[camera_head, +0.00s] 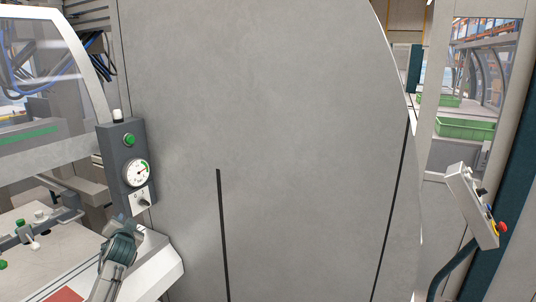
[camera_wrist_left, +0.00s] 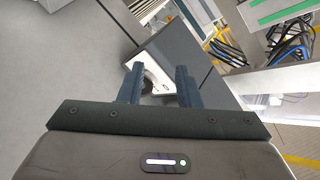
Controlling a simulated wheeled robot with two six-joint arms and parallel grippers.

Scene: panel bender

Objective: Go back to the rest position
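My left gripper (camera_head: 130,222) comes up from the bottom left in the head view, at the lower end of a dark control box (camera_head: 116,160). In the left wrist view, its two fingers (camera_wrist_left: 160,80) stand apart with a gap between them, and I see no object held. The box carries a green button (camera_head: 129,139), a round gauge (camera_head: 135,174) and a white plate with a small dark knob (camera_head: 143,202). The box's white plate shows behind the fingers in the wrist view; whether they touch it I cannot tell. My right gripper is in no view.
A large grey machine panel (camera_head: 270,120) fills the middle. A white ledge (camera_head: 155,265) juts out under the box. A worktable (camera_head: 55,255) with clamps is at left. At right are a tilted control panel with a red button (camera_head: 472,205) and green crates (camera_head: 465,128).

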